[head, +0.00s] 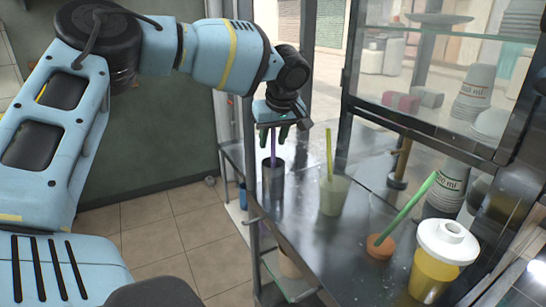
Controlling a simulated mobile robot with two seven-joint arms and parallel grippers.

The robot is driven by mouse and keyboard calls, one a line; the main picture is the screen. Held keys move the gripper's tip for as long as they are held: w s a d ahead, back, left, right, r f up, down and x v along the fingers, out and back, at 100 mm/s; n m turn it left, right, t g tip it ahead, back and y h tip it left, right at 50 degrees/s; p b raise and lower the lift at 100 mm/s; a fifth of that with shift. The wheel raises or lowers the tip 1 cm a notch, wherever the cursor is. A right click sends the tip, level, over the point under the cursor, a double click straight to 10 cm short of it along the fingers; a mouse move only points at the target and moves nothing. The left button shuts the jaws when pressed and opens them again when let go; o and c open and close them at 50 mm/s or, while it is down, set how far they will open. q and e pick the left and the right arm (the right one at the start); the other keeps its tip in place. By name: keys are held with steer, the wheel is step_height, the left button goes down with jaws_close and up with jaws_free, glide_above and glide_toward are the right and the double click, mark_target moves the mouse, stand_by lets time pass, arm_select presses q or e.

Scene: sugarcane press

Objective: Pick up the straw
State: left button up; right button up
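My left gripper (274,136) points down directly above this cup. Its two dark fingers are apart, one on each side of the straw's upper end, with gaps visible between them and the straw. A yellow-green straw (329,153) stands in a pale green cup (333,195) to the right. A thicker green stick (408,207) leans up and right from a round orange-brown base (380,246). My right gripper is not in view.
A yellow container with a white lid (447,241) stands at the front right. Stacked cups (446,187) stand behind it. A glass-fronted shelf (450,122) rises above the counter's right side. A dark metal post (250,170) stands left of the dark cup.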

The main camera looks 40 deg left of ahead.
arm_select(q)
jaws_close()
step_height(320, 180, up, 10)
steer(key=shift+b, duration=0.45)
stand_by(0.4)
